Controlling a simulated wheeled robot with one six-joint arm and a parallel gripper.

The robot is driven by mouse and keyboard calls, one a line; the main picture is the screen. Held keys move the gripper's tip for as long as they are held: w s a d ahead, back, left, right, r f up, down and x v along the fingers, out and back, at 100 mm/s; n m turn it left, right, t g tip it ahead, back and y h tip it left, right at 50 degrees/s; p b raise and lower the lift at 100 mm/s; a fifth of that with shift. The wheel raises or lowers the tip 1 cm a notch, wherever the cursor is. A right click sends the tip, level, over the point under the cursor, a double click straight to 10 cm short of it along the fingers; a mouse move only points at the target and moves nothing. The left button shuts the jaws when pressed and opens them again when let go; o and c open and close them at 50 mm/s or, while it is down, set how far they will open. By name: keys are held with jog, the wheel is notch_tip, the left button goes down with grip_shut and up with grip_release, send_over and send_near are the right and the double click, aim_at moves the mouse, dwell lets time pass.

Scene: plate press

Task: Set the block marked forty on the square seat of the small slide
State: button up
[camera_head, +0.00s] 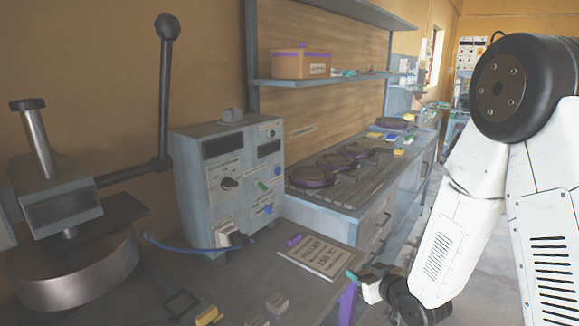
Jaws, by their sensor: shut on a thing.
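My gripper (360,285) is low at the right, by the near bench's right edge. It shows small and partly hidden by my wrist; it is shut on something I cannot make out. I cannot read a forty on either. A small dark frame with a yellow end (209,315) lies left of them; it may be the small slide, but I cannot make out its square seat.
A press with a tall lever (165,90) stands at the left. A pallet card (322,257) lies right of centre. Dark round plates (312,176) sit on the far counter.

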jog(key=w+d+f+m+t+h, duration=0.1)
jog(key=w+d+f+m+h, duration=0.1)
jog(key=w+d+m+h, duration=0.45)
jog(key=s+a+n+y, duration=0.2)
jog(key=s+a+r+n+y, duration=0.1)
jog(key=s+a+n+y, duration=0.1)
jog(key=s+a+r+n+g+y, duration=0.1)
jog(key=s+a+n+y, duration=0.1)
jog(key=s+a+n, duration=0.1)
jog(key=shift+y, duration=0.35)
jog(key=s+a+n+g+y, duration=0.4)
jog(key=s+a+n+y, duration=0.1)
jog(key=s+a, duration=0.2)
jog(key=shift+s, duration=0.6)
jog(key=shift+a+r, duration=0.1)
send_over(289, 287)
jog(key=shift+s+d+f, duration=0.4)
jog(key=shift+s+f, duration=0.05)
jog(key=shift+f, duration=0.25)
jog(key=shift+w+a, duration=0.35)
jog(key=shift+a, duration=0.05)
jog(key=shift+f, duration=1.6)
